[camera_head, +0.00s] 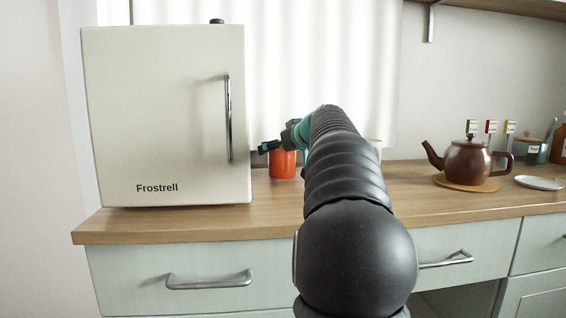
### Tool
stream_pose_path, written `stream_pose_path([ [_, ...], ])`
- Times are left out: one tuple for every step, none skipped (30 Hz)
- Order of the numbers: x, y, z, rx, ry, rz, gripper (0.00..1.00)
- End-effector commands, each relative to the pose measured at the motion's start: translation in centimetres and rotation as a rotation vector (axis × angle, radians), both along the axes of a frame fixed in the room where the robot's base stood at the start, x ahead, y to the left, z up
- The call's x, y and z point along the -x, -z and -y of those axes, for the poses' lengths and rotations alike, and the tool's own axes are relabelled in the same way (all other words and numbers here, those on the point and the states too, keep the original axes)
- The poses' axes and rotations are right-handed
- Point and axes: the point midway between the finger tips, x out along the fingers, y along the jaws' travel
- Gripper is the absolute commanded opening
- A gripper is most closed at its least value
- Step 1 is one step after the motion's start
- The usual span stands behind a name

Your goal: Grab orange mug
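The orange mug (283,164) stands upright on the wooden counter, just right of the white fridge. Its upper part is hidden behind my gripper. My gripper (266,148) is at the end of my black arm, in front of or over the top of the mug as seen from here. One dark fingertip shows, pointing left towards the fridge. I cannot tell whether the fingers touch the mug, or whether they are open or shut.
The white Frostrell fridge (165,115) stands close on the left, with a vertical handle (229,117). A brown teapot (467,158) sits on a wooden trivet (465,184) at right, near a white plate (540,182). A pale object (376,146) is mostly hidden behind my arm. The front counter is clear.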

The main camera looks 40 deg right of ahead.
Motion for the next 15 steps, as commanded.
stream_pose_path([
  [-0.19,0.01,0.01,0.0,0.0,0.001,1.0],
  [-0.2,0.03,0.02,0.0,0.001,0.001,1.0],
  [-0.19,0.03,0.03,0.0,0.001,0.001,1.0],
  [-0.18,0.03,0.03,0.0,0.001,0.001,1.0],
  [-0.17,0.03,0.03,0.0,0.001,0.001,1.0],
  [-0.17,0.03,0.03,0.0,0.001,0.001,1.0],
  [-0.16,0.02,0.02,0.0,0.001,0.001,0.95],
  [-0.16,0.02,0.02,0.0,0.001,0.001,0.88],
  [-0.16,0.02,0.02,0.0,0.001,0.001,0.78],
  [-0.16,0.02,0.02,0.0,0.001,0.001,0.7],
  [-0.16,0.02,0.01,0.0,0.0,0.001,0.62],
  [-0.15,0.02,0.01,0.001,0.0,0.001,0.53],
  [-0.16,0.02,0.0,0.001,0.0,0.001,0.45],
  [-0.16,0.02,0.0,0.001,0.0,0.001,0.38],
  [-0.16,0.02,0.0,0.001,0.0,0.001,0.28],
])
